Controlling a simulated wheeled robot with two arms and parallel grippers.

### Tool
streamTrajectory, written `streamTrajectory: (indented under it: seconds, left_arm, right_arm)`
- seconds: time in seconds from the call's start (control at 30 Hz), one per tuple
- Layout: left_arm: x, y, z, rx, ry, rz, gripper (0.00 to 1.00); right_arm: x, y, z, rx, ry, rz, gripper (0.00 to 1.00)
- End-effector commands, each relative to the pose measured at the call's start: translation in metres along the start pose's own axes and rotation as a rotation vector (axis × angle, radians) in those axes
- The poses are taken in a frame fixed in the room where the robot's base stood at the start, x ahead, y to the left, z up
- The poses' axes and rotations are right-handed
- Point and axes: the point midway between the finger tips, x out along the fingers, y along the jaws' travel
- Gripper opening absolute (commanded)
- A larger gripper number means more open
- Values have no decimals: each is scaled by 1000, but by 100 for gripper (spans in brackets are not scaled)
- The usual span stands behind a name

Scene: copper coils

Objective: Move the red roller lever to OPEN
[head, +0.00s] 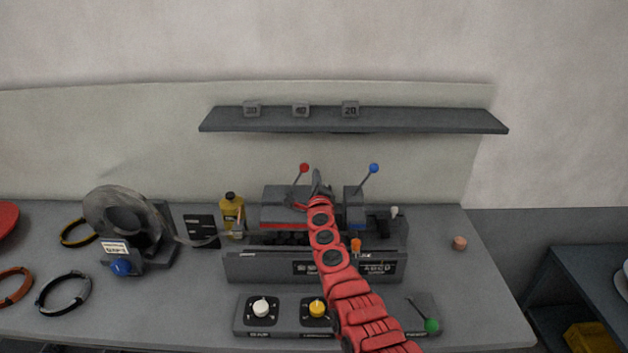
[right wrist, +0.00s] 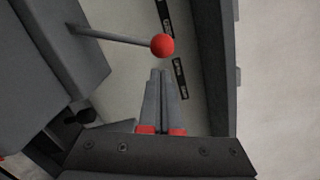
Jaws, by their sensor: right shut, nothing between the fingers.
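The red roller lever (head: 304,168) is a thin rod with a red ball knob, standing up from the left part of the grey machine (head: 235,265); the rod leans slightly right. In the right wrist view the red knob (right wrist: 162,45) lies just beyond the fingertips, with a small gap in the picture. My right gripper (head: 318,178) is beside the lever, on its right in the head view. It is shut and empty, with its fingers together in the right wrist view (right wrist: 160,72). The OPEN marking cannot be read. My left gripper is not in view.
A blue-knobbed lever (head: 374,168) stands to the right of my right gripper. A shelf (head: 420,121) with numbered blocks hangs behind. A yellow bottle (head: 232,212) and a metal coil (head: 97,208) stand at left. A panel with knobs (head: 285,327) lies in front.

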Motion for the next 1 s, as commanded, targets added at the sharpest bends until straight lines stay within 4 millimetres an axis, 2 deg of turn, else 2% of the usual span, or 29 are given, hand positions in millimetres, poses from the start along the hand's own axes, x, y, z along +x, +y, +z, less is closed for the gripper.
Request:
streamTrajectory:
  seconds: [0.1, 0.5, 1.0]
  left_arm:
    - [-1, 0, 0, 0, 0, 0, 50]
    - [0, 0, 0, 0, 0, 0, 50]
    - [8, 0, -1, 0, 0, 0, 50]
  right_arm:
    - [2, 0, 6, -1, 0, 0, 0]
    - [2, 0, 6, -3, 1, 0, 0]
    - [2, -4, 16, -85, 1, 7, 0]
